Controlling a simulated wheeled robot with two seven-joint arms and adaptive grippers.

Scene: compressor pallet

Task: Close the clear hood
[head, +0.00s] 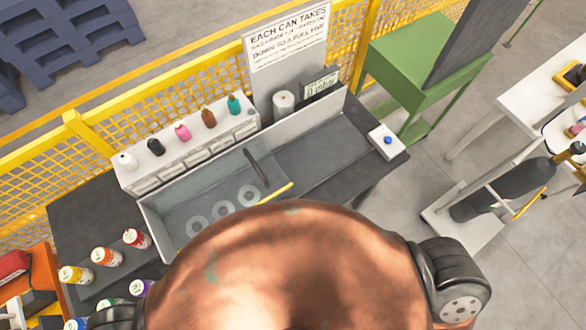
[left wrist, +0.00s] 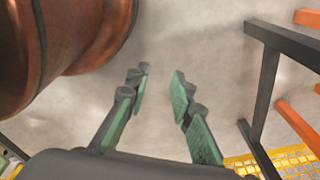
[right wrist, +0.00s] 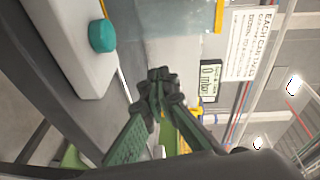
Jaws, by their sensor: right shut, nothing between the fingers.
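The clear hood (head: 215,190) is at the left half of the dark bench, a see-through box with several pale round discs inside. A yellow strip (head: 275,194) lies at its right side. I cannot tell how far open it is. In the right wrist view a clear pane with a yellow edge (right wrist: 218,15) shows at the top. My right gripper (right wrist: 160,78) is shut and empty, apart from the pane. My left gripper (left wrist: 158,82) is open and empty over grey floor, away from the bench. Neither gripper shows in the head view.
A white box with a blue-green button (right wrist: 103,35) is near my right gripper; it also shows in the head view (head: 385,150). A display (head: 320,85) stands behind the bench. Small bottles line a white shelf (head: 190,165). Paint cans (head: 105,258) stand at left.

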